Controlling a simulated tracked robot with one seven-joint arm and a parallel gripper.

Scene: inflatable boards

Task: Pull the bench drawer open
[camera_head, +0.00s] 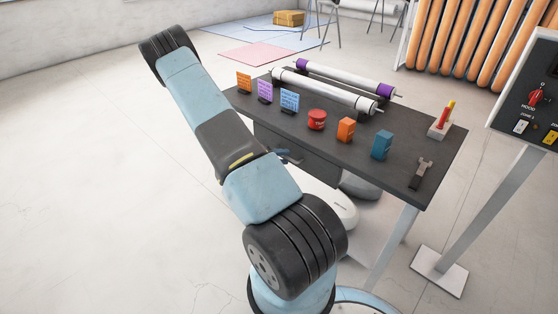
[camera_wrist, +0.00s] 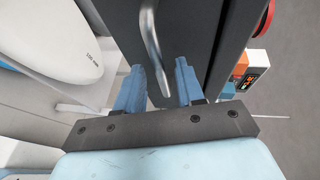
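The bench (camera_head: 395,185) has a dark top, and a dark drawer (camera_head: 310,163) sits under its near edge. The drawer front also shows in the wrist view (camera_wrist: 190,40), with a curved metal handle (camera_wrist: 150,42) on it. My gripper (camera_wrist: 158,68) is open, its two blue fingers on either side of the handle's lower end. Gaps show between the handle and the fingers. In the head view my arm hides part of the drawer and most of my gripper, and the handle cannot be made out.
A white rounded object (camera_head: 338,207) is below the bench. A control panel stands at the right. The floor at left is clear.

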